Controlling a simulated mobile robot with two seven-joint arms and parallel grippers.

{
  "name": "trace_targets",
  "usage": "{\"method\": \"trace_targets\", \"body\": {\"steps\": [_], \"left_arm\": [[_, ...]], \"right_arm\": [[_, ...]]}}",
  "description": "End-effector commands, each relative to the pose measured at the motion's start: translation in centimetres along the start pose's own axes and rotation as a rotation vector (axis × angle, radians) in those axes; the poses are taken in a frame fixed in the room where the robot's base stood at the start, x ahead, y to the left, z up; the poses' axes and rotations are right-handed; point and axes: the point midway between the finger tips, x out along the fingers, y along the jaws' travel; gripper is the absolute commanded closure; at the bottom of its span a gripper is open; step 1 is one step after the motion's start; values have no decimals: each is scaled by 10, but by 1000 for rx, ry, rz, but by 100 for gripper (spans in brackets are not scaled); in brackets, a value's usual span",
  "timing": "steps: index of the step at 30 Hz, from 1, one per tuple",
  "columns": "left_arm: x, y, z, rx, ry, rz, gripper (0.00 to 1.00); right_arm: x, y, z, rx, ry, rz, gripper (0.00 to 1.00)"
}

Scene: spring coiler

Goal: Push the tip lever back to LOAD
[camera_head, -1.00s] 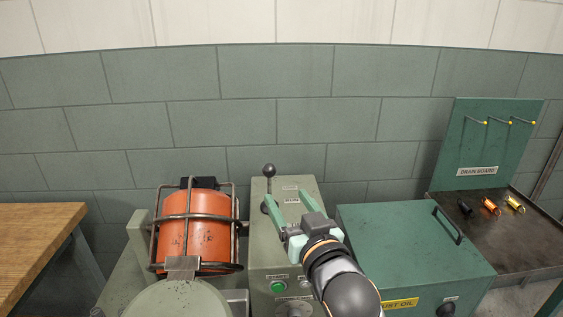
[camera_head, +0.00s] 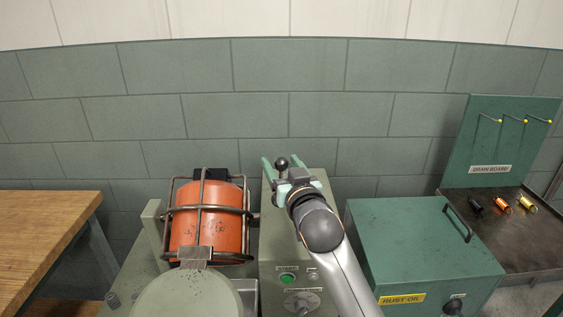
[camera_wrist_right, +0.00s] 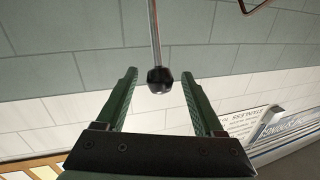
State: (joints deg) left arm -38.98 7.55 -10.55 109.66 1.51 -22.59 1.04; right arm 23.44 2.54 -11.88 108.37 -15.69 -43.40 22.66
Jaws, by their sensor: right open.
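The tip lever's dark ball knob (camera_head: 282,162) shows between the finger lines of my right gripper (camera_head: 281,166), above the grey-green control box (camera_head: 268,235). In the right wrist view the lever rod (camera_wrist_right: 154,38) ends in the dark knob (camera_wrist_right: 159,80), which lies between the two green fingers of my right gripper (camera_wrist_right: 162,85). The fingers are apart, with a gap on both sides of the knob. My gripper and forearm hide most of the lever's rod and base, and any LOAD mark. My left gripper is not in view.
An orange drum in a wire cage (camera_head: 208,232) stands just left of the control box. The box has a green button (camera_head: 288,279). A green rust oil tank (camera_head: 420,240) stands to the right, with the drain board (camera_head: 495,145) beyond. A wooden table (camera_head: 40,225) is at left.

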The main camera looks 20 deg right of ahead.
Motion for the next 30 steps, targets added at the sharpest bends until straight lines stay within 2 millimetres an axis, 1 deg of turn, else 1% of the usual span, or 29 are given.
{"method": "trace_targets", "body": {"steps": [4,11,30], "left_arm": [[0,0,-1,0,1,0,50],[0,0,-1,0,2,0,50],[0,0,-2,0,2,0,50]], "right_arm": [[5,0,0,0,1,0,30],[5,0,0,0,1,0,30],[5,0,0,0,0,0,100]]}}
